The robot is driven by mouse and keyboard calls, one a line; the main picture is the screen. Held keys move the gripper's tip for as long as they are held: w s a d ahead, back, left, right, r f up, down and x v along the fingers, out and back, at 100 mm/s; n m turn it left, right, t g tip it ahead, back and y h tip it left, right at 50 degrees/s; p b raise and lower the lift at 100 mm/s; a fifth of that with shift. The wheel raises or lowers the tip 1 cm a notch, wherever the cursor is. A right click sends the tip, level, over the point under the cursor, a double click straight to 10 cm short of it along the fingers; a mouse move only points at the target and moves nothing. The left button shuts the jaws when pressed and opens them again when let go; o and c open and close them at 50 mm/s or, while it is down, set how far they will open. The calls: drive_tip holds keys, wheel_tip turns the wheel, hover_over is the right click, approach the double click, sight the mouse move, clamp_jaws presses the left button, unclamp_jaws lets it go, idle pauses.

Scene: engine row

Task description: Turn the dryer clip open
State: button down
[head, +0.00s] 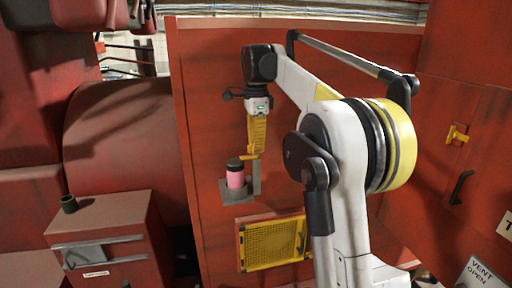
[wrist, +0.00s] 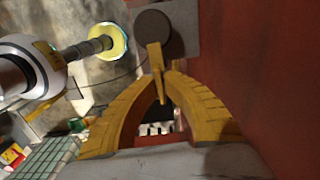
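The dryer is a pink cylinder (head: 236,180) with a dark cap, standing on a grey bracket on the red panel. In the wrist view its round dark cap (wrist: 152,30) shows beyond my fingertips. The dryer clip (head: 248,157) is a small yellow bar beside the cap. In the wrist view the clip (wrist: 155,57) stands between my yellow fingertips, one end pointing toward the cap. My gripper (head: 255,152) points down at the clip. In the wrist view my gripper (wrist: 163,79) has both fingers closed in on the bar, which seems to touch both.
A yellow mesh panel (head: 272,243) sits low on the red panel. A red cabinet (head: 105,230) with a dark green cup (head: 69,204) stands at left. A yellow latch (head: 457,134) and a black handle (head: 461,187) are on the right wall. Red surface lies close right of my fingers.

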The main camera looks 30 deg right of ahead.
drive_tip(key=n, duration=0.8)
drive_tip(key=shift+n, duration=0.3)
drive_tip(key=n, duration=0.4)
drive_tip(key=shift+n, duration=0.3)
drive_tip(key=n, duration=0.4)
drive_tip(key=shift+n, duration=0.3)
drive_tip(key=c, duration=1.6)
unclamp_jaws()
drive_tip(key=shift+o, duration=0.2)
